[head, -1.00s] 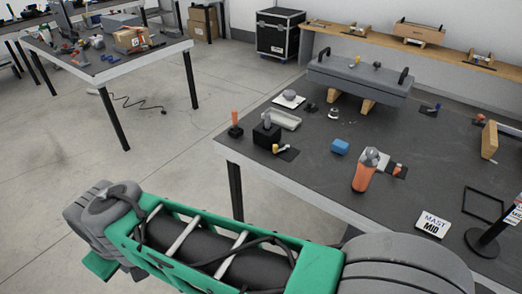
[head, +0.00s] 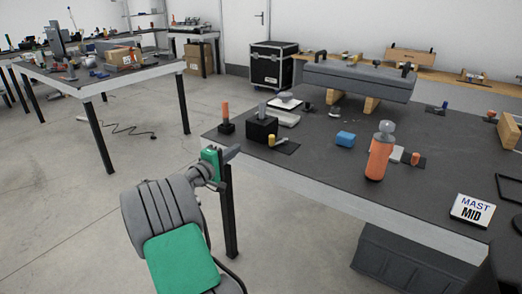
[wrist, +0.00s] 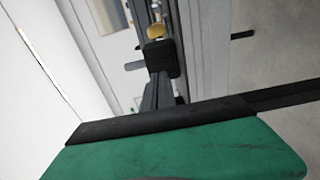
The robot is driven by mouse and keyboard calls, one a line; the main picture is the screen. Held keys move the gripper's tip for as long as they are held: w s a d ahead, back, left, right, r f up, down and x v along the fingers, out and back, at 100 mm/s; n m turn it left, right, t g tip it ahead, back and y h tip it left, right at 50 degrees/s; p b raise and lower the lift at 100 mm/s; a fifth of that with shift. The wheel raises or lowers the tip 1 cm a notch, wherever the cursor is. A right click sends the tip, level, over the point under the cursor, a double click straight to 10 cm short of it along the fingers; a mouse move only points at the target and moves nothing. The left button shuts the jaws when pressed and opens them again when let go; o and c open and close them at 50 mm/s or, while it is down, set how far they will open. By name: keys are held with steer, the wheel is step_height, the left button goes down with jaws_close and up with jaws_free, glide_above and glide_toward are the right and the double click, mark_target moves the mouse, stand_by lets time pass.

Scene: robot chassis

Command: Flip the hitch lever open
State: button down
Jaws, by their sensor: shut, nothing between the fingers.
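A black block (head: 262,130) with a grey upright peg (head: 262,109) stands near the left front edge of the table. Just right of it is a small yellow-ended piece (head: 272,140) on a dark plate. I cannot tell for certain which of these is the hitch lever. My gripper (head: 234,152) is shut and empty, off the table's left front edge, close to the block but seemingly apart from it. In the wrist view, the black block (wrist: 161,60), its grey peg (wrist: 134,66) and a yellow knob (wrist: 156,32) show just beyond my shut fingers.
An orange-handled piece (head: 225,117) stands left of the block. A long grey chassis (head: 358,82) rests on wooden blocks behind.

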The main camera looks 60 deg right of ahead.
mark_target(272, 140)
steer(key=d, duration=0.3)
steer(key=d+b, duration=0.1)
steer(key=d, duration=0.2)
steer(key=s+d, duration=0.1)
steer(key=d, duration=0.2)
steer(key=shift+s+f+b, duration=0.1)
steer(key=shift+b, duration=0.25)
steer(key=s, duration=0.2)
steer(key=s+d+b, duration=0.1)
steer(key=s, duration=0.1)
steer(key=shift+d, duration=0.2)
steer(key=shift+a+r+t+p, duration=0.15)
steer(key=shift+r+t+p, duration=0.05)
steer(key=shift+t+p, duration=0.15)
